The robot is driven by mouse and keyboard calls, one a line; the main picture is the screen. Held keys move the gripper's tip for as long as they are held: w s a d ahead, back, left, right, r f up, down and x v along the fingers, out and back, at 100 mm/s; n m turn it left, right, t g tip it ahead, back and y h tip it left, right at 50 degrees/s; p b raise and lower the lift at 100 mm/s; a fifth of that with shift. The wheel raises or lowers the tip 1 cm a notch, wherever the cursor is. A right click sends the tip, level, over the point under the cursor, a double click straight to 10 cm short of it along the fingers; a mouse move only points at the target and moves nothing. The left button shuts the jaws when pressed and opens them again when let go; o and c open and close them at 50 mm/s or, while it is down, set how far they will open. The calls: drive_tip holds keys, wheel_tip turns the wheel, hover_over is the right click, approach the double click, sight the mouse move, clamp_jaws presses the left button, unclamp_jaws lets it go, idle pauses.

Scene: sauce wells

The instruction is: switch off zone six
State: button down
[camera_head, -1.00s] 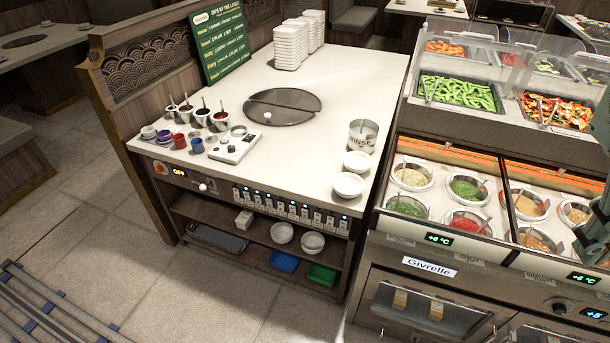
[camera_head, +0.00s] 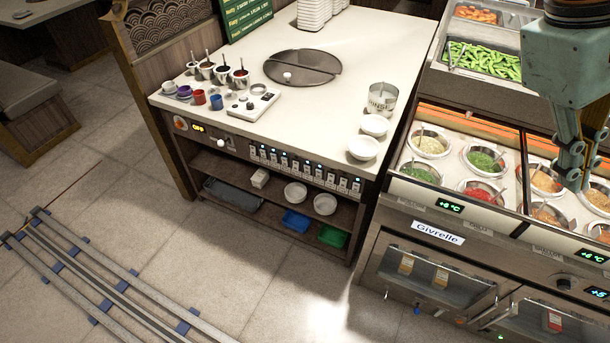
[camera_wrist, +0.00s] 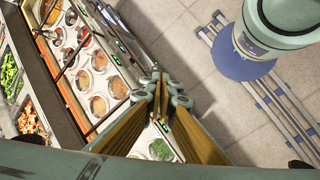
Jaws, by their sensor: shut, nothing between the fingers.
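A row of several small white switches (camera_head: 303,169) with blue lights runs along the front edge of the white counter. Their labels are too small to read, so I cannot tell which one is zone six. My gripper (camera_head: 577,168) is at the right, above the sauce wells and well apart from the switches. In the wrist view my gripper (camera_wrist: 161,98) points down past the front edge of the sauce wells. Its fingers are together with nothing between them.
The counter (camera_head: 350,65) carries sauce cups, a small control box (camera_head: 252,102), bowls and a round lid (camera_head: 302,68). The sauce-well unit (camera_head: 400,190) stands to its right. Floor rails (camera_head: 100,275) lie at the lower left, with clear floor before the counter.

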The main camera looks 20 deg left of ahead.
sight(306, 168)
drive_tip(key=w+a+f+n+t+h, duration=0.1)
drive_tip(key=w+a+f+n+h, duration=0.4)
drive_tip(key=w, duration=0.5)
drive_tip(key=w+a+f+n+t+h, duration=0.1)
drive_tip(key=w+a+f+n+h, duration=0.15)
drive_tip(key=w+a+f, duration=0.55)
drive_tip(key=w+a+f+n+t+h, duration=0.1)
drive_tip(key=w+a+f+n+t, duration=0.55)
drive_tip(key=w+a+f, duration=0.55)
drive_tip(key=s+a+f+n+t+y, duration=0.1)
drive_tip(key=a+f+n+t+y, duration=0.45)
drive_tip(key=a+f, duration=1.05)
drive_tip(key=s+a+f+n+t+y, duration=0.2)
drive_tip(key=s+a+f+n+y, duration=0.1)
drive_tip(key=a+f, duration=0.4)
drive_tip(key=s+a+f+n+t+y, duration=0.2)
drive_tip(key=s+a+f+n+t, duration=0.1)
drive_tip(key=s+a+f+n, duration=0.2)
drive_tip(key=shift+s+a+f+y, duration=0.35)
drive_tip(key=shift+a+f, duration=0.85)
drive_tip(key=shift+f, duration=0.9)
drive_tip(key=shift+w+n, duration=0.2)
drive_tip(key=shift+n, duration=0.05)
